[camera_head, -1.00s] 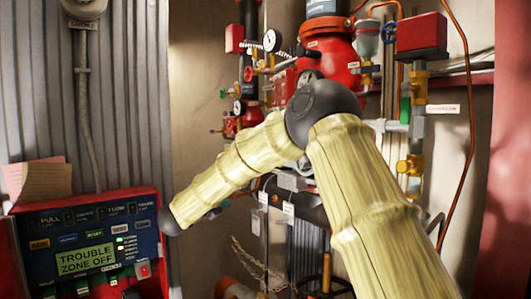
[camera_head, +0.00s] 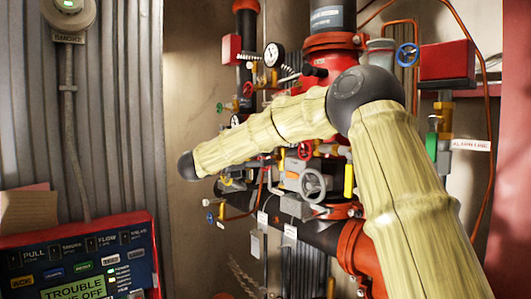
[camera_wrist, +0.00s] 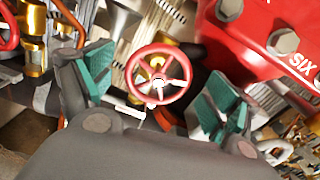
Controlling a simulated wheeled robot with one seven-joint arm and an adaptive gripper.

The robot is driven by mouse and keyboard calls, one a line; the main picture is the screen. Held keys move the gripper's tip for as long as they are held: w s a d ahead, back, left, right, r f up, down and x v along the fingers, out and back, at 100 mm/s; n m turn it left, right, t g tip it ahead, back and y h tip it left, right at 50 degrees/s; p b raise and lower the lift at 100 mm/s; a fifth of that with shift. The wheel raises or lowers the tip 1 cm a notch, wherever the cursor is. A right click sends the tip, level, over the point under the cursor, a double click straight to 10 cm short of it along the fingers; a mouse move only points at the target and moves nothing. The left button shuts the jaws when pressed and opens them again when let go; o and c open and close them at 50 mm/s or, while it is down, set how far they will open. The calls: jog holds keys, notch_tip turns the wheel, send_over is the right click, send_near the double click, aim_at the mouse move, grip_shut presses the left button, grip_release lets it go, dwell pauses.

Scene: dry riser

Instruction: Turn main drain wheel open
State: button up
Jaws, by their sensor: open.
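In the wrist view a red-rimmed handwheel (camera_wrist: 158,84) with spokes and a pale hub faces me. No label shows which valve it belongs to. My gripper (camera_wrist: 157,78) is open, with a green-padded finger on either side of the wheel. I see a gap between the wheel and each pad, but the depth between them is hard to judge. In the head view my arm hides the gripper. A small red wheel (camera_head: 305,150) and a larger grey handwheel (camera_head: 312,185) show below the arm; I cannot tell if that red one is the wheel in the wrist view.
A large red pipe body (camera_wrist: 270,40) fills the upper right of the wrist view. In the head view, a gauge (camera_head: 273,55), a blue wheel (camera_head: 408,54) and a red box (camera_head: 447,64) crowd the riser. An alarm panel (camera_head: 80,255) stands at lower left.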

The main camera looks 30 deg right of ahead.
jog(key=shift+d+r+p, duration=0.2)
jog(key=shift+d+p, duration=0.2)
jog(key=shift+d, duration=0.45)
jog(key=shift+w+d+f, duration=0.2)
jog(key=shift+d+f, duration=0.05)
jog(key=shift+d, duration=0.3)
jog(key=shift+s, duration=0.1)
jog(key=shift+a+r, duration=0.1)
jog(key=shift+c, duration=0.8)
jog(key=c, duration=0.9)
